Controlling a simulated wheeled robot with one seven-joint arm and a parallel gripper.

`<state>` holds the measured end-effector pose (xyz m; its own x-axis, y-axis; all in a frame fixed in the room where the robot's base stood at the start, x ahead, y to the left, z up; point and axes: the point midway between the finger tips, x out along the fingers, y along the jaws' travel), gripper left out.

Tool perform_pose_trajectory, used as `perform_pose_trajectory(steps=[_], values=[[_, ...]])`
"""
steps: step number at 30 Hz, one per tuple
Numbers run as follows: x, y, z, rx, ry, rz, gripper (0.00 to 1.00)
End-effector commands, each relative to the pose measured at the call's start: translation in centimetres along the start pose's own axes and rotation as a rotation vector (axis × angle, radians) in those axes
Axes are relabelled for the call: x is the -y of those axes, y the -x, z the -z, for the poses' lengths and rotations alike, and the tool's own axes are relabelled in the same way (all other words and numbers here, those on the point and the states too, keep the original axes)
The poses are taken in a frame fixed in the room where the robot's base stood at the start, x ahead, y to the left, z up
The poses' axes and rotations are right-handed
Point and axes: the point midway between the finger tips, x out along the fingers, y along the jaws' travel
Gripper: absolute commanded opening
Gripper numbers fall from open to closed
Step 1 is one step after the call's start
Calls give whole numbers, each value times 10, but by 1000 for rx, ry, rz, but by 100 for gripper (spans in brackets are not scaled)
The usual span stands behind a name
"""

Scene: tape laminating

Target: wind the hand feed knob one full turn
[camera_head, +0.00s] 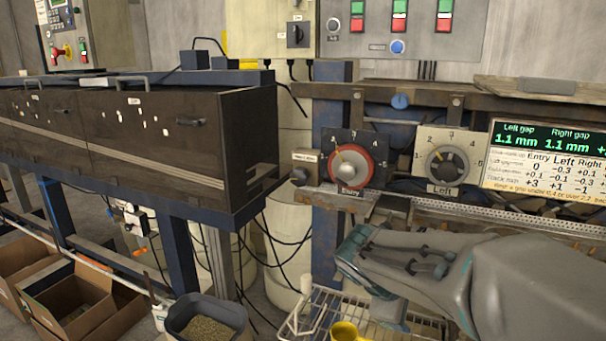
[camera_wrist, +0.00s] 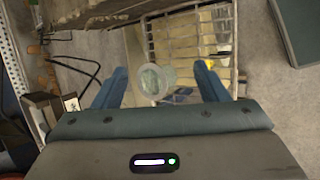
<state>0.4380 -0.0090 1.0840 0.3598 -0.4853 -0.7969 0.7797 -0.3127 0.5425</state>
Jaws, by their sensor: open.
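A small dark knob (camera_head: 299,176) sits on the machine front, left of the red dial, below a small label plate (camera_head: 305,157). The label is too small to read, so I cannot tell for sure whether this is the hand feed knob. The red dial (camera_head: 352,167) and a grey dial marked Left (camera_head: 447,167) are beside it, both on numbered plates. My gripper (camera_head: 385,305) is at lower right, below and right of the knob and apart from it. In the wrist view my gripper (camera_wrist: 162,82) has its two blue fingers spread, with nothing held. No knob shows in that view.
A wire rack (camera_head: 322,306) with a yellow cup (camera_head: 347,333) stands below my arm; the rack also shows in the wrist view (camera_wrist: 190,38). A dark long cabinet (camera_head: 180,148) stands left of the knob. A perforated metal rail (camera_head: 480,211) runs below the dials.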

Motion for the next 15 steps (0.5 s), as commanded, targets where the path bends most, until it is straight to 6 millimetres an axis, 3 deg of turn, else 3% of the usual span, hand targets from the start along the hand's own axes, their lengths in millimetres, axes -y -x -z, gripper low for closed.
perform_pose_trajectory(steps=[3, 7, 10, 15], values=[[-48, 17, 48, 71, 336, -192, 67], [-91, 47, 110, 176, 678, -426, 67], [-111, 78, 163, 269, 904, -606, 67], [-122, 129, 237, 418, 1163, -855, 67]])
